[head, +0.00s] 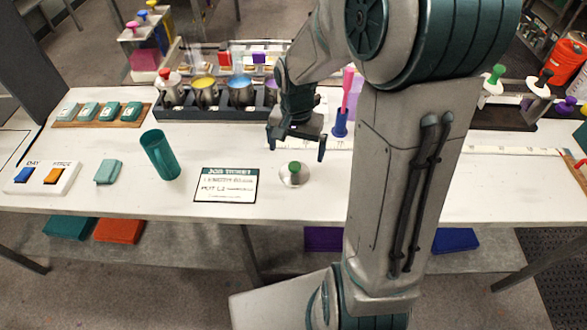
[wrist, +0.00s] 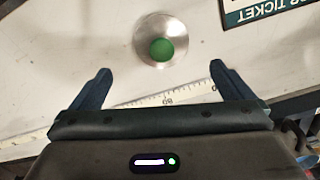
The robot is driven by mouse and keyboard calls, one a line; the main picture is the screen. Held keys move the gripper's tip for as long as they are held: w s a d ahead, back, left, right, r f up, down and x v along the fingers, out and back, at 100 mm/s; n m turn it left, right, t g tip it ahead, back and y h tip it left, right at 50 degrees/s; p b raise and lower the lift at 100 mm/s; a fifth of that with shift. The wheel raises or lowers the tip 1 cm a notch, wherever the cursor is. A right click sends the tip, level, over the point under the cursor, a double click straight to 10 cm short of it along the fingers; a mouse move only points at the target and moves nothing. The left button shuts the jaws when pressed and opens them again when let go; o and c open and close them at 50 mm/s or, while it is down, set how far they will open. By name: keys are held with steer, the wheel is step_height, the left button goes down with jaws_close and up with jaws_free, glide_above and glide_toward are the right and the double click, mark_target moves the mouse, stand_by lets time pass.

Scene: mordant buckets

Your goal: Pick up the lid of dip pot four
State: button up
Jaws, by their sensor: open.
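A round silver lid with a green knob (head: 294,174) lies flat on the white table, right of the job ticket. It also shows in the wrist view (wrist: 161,46), ahead of and between my fingertips. No number on it can be read. My gripper (head: 297,150) is open and empty above the table, just behind the lid. In the wrist view my gripper (wrist: 158,72) has its two fingers spread apart, with the lid beyond them. The row of pots in the black rack (head: 185,112) stands behind; my arm hides its right end.
A ruler strip (head: 505,150) runs along the table. A blue-based pink tool (head: 341,120) stands behind my gripper. The table front around the lid is clear.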

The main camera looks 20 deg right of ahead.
mark_target(295, 163)
steer(key=shift+w+a+f+p, duration=0.1)
steer(key=shift+f+p, duration=0.2)
steer(key=shift+f, duration=1.55)
steer(key=shift+a+f+p, duration=0.1)
steer(key=shift+f+p, duration=0.2)
steer(key=shift+f, duration=1.5)
steer(key=shift+d, duration=0.1)
steer(key=c, duration=1.1)
steer(key=shift+r, duration=0.2)
